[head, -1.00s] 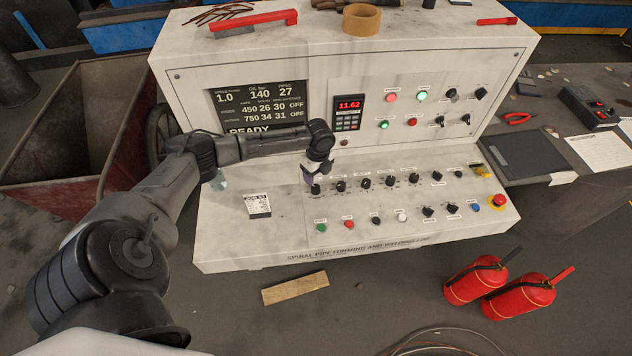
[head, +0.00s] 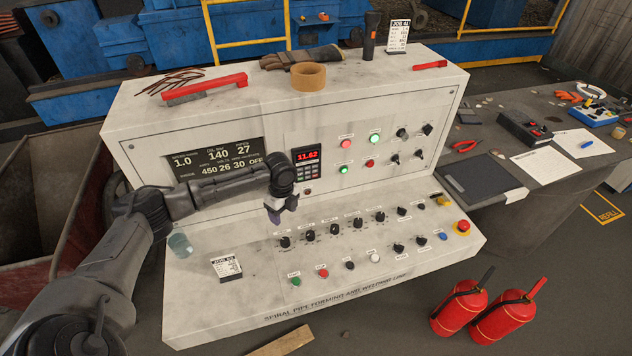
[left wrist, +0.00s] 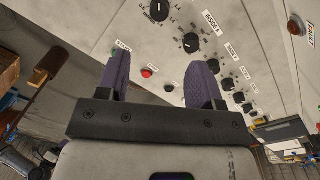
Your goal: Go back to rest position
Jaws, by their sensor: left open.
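My left gripper (head: 273,213) is in front of the white control console (head: 215,298), above the left end of its row of black knobs (head: 284,242). In the left wrist view its two purple fingers (left wrist: 160,85) stand apart with nothing between them. The panel with a black knob (left wrist: 191,43) and a red button (left wrist: 147,72) lies beyond the fingers. The gripper looks clear of the panel in the head view. My right gripper does not show in either view.
A brush (head: 205,88), tape roll (head: 307,75) and gloves (head: 301,57) lie on top. Two red fire extinguishers (head: 460,308) stand at the front right. A dark table (head: 535,190) is at the right.

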